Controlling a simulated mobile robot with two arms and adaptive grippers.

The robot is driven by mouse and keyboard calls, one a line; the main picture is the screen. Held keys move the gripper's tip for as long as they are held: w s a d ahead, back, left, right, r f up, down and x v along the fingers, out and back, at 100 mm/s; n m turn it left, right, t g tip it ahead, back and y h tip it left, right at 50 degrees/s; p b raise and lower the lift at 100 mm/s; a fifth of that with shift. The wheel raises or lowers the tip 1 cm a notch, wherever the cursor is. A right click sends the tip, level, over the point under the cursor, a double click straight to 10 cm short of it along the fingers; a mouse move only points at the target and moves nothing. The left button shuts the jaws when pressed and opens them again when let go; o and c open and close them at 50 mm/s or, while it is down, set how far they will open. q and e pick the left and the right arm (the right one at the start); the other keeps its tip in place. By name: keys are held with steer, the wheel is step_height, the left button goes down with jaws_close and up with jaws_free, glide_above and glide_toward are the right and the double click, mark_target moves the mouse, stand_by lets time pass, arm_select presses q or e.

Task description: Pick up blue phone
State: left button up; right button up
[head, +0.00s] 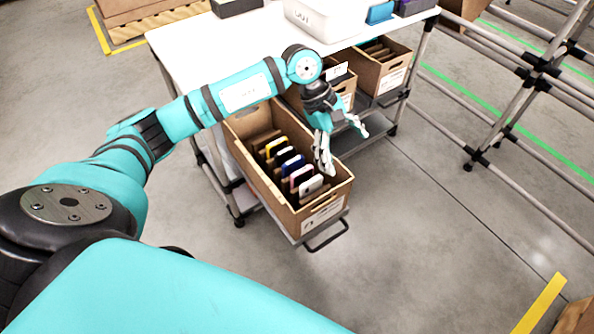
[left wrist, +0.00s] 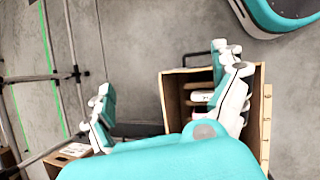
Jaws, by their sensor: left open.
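The blue phone (head: 293,166) stands on edge in a row of phones inside the near cardboard carton (head: 341,189). A pink-edged phone and a white one stand in front of it, and a yellow one is behind. My left gripper (head: 343,148) is open and empty at the carton's right side. One finger is over the carton's right edge, the other out beyond it. In the left wrist view the gripper (left wrist: 168,92) has one finger overlapping the carton (left wrist: 173,99) and the other over the floor. I cannot pick out the blue phone there. My right gripper is not in view.
A white table (head: 185,50) stands behind, with a white bin (head: 318,18) and a blue box (head: 380,12) on it. More cartons (head: 384,68) sit on the rack below. A tube-frame rack (head: 500,90) stands at the right; the floor between is clear.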

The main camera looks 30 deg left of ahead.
arm_select(q)
steer(key=a+r+m+y, duration=0.1)
steer(key=a+y, duration=0.5)
steer(key=a, duration=0.8)
steer(key=b, duration=0.2)
glide_above(293, 160)
steer(key=shift+g, duration=0.4)
steer(key=f, duration=0.6)
steer(key=shift+s+d+f, duration=0.15)
steer(key=shift+s+f, duration=0.1)
steer(key=shift+f, duration=0.1)
step_height(293, 160, down, 4)
steer(key=shift+f+b, duration=0.25)
steer(key=shift+b, duration=0.1)
steer(key=f, duration=0.2)
steer(key=f+b, duration=0.1)
steer(key=f, duration=0.1)
steer(key=shift+w+f, duration=0.2)
steer(key=shift+f, duration=0.5)
steer(key=c, duration=1.2)
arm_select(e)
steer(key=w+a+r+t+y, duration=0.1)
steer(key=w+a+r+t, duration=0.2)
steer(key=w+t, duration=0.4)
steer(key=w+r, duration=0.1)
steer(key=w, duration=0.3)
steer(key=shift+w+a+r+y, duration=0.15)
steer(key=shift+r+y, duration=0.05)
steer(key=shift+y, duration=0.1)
